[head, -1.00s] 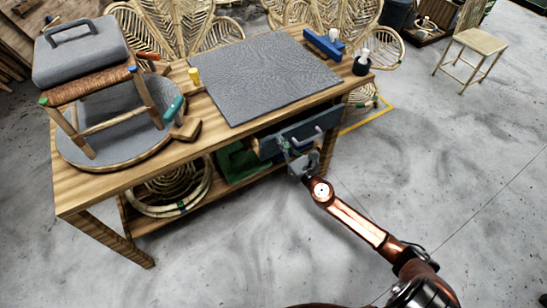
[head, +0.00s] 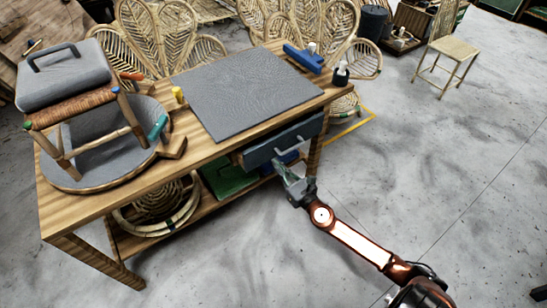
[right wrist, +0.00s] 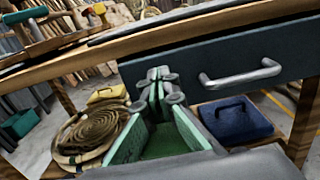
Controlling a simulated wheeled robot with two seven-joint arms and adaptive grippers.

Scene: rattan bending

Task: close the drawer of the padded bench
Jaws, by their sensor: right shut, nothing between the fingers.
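The padded bench (head: 122,176) is a wooden table with a grey pad (head: 245,90) on top. Its dark blue-grey drawer (head: 262,155) is under the right half of the top, with a light bar handle (head: 290,148). The drawer front sits close under the top's edge; I cannot tell if it is fully flush. My right gripper (head: 281,168) is shut and empty, just in front of and below the drawer front. In the right wrist view its fingertips (right wrist: 157,78) overlap the left part of the drawer front (right wrist: 185,80), left of the handle (right wrist: 240,75); contact is unclear. My left gripper is not in view.
A stool (head: 85,90) stands on a round padded board at the left of the top. A green box (head: 222,180), a blue case (right wrist: 235,120) and a rattan coil (right wrist: 90,135) are on the lower shelf. The floor in front is clear.

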